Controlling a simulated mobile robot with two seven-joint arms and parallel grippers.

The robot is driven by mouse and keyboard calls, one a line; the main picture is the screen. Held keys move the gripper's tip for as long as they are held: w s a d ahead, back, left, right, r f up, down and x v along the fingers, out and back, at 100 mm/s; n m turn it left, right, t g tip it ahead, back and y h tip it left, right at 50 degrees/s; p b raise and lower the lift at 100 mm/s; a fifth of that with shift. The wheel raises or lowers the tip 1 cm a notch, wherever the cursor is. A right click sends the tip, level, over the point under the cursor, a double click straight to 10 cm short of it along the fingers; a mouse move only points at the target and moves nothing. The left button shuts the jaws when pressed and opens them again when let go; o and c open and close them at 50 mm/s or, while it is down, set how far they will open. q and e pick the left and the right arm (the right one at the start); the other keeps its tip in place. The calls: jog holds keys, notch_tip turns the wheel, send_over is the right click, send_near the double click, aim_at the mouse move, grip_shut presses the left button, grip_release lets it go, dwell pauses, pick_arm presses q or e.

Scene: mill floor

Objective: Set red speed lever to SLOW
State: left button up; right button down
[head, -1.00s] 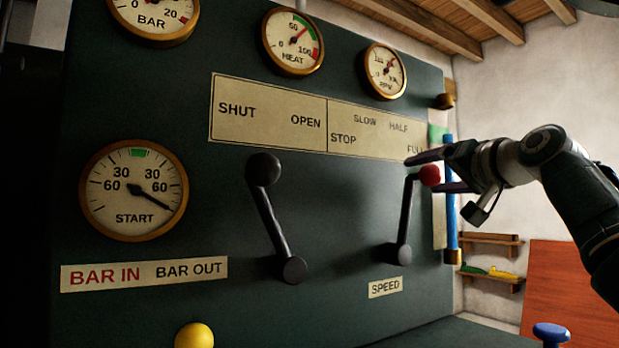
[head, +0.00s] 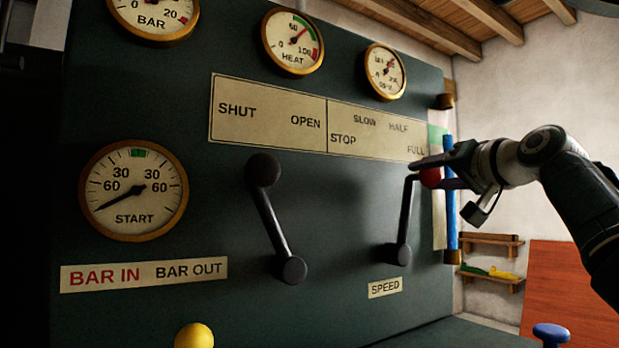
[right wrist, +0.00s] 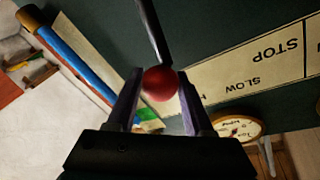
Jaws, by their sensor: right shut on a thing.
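The speed lever (head: 405,222) is a dark rod with a red ball knob (head: 431,177), pivoting above the SPEED label (head: 385,288). It leans slightly right, its knob below the FULL end of the scale plate (head: 378,133). SLOW stands further left on that plate. My right gripper (head: 433,172) is shut on the red knob, one finger above and one below it in the head view. In the right wrist view the knob (right wrist: 160,84) sits between the two fingers. My left gripper is not in view.
A second lever with a black knob (head: 263,169) stands left of the speed lever, under SHUT and OPEN. A yellow knob (head: 194,336) is at the lower left. A blue vertical tube (head: 450,195) is close behind my right gripper. The panel between the levers is clear.

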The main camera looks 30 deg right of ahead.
dwell(0.3)
jog(key=a+n+t+p, duration=0.1)
jog(key=a+n, duration=0.4)
jog(key=a, duration=0.1)
jog(key=shift+s+a, duration=0.3)
jog(key=shift+c, duration=1.6)
grip_release()
jog(key=s+a+f, duration=0.1)
jog(key=s, duration=0.8)
jog(key=shift+s+a+p, duration=0.15)
jog(key=shift+s+p, duration=0.2)
jog(key=shift+s, duration=0.05)
